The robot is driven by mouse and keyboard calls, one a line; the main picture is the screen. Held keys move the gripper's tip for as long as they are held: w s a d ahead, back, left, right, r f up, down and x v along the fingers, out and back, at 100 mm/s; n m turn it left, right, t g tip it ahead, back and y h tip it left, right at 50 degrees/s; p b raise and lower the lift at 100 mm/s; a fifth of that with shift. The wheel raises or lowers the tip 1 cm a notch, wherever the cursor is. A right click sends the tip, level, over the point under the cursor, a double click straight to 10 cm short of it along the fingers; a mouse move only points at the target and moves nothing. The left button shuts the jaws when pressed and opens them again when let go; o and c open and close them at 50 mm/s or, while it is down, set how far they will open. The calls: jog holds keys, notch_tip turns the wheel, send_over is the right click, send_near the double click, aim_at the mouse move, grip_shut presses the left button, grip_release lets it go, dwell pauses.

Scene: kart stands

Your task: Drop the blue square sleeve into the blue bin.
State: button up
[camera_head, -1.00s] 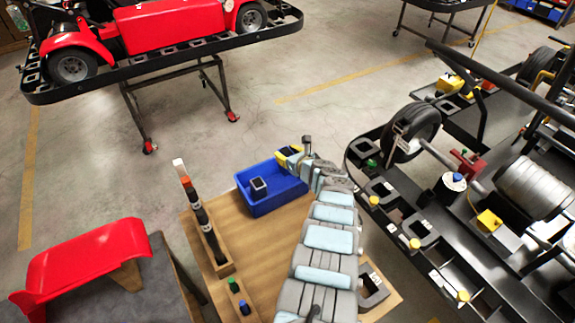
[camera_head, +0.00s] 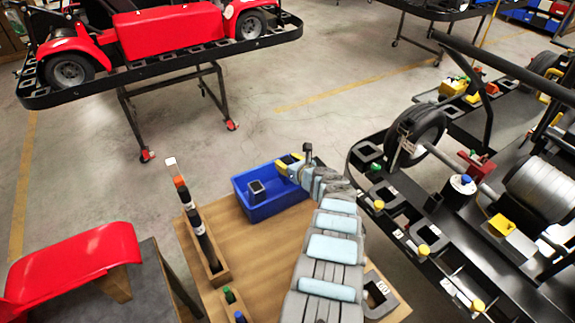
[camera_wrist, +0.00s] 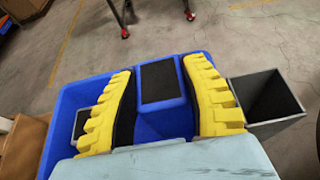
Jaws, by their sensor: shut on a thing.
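The blue square sleeve (camera_wrist: 160,82) shows in the wrist view with a dark square opening. It sits between the yellow fingers of my gripper (camera_wrist: 163,105), which are shut on it. In the head view my gripper (camera_head: 287,164) is over the far right part of the blue bin (camera_head: 264,213), and the sleeve is hard to make out there. The bin also shows behind and below the fingers in the wrist view (camera_wrist: 61,108). A dark, grey-edged square sleeve (camera_head: 256,190) is in the bin; it partly shows left of the fingers in the wrist view (camera_wrist: 80,124).
The bin stands on a wooden table (camera_head: 255,245) beside a wooden rack (camera_head: 207,262) of upright rods. A black kart frame (camera_head: 405,215) is close on the right. A red panel (camera_head: 75,262) lies at lower left. A grey square tube (camera_wrist: 266,106) is right of the fingers.

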jog(key=shift+r, duration=0.1)
jog(key=shift+f+b, duration=0.35)
jog(key=shift+f+b, duration=0.3)
jog(key=o, duration=1.1)
jog(key=shift+o, duration=0.2)
